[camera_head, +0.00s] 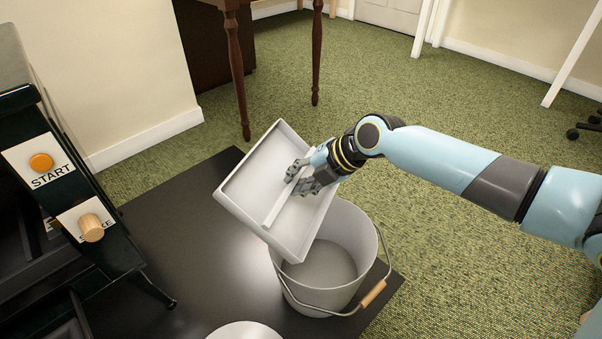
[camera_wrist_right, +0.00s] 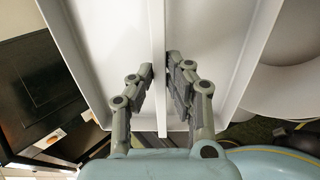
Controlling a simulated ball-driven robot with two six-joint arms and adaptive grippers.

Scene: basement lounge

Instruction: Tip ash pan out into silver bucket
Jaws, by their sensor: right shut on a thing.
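The ash pan (camera_head: 252,182) is a shallow white-grey tray with low walls and a ridge along its middle. It is steeply tilted, its lower corner over the rim of the silver bucket (camera_head: 368,262). My right gripper (camera_head: 296,180) is shut on the pan's middle ridge; the right wrist view shows the fingers (camera_wrist_right: 160,85) on either side of that ridge of the ash pan (camera_wrist_right: 105,45). No ash shows on the visible pan face. The bucket stands upright with its wire handle hanging at the front right; the part of its inside that shows looks empty. My left gripper is out of view.
A dark stove (camera_head: 60,190) with START and SMOKE labels stands at the left. A black floor mat (camera_head: 190,225) lies under the bucket. A white round thing (camera_head: 245,331) shows at the bottom edge. A wooden table (camera_head: 237,70) stands behind.

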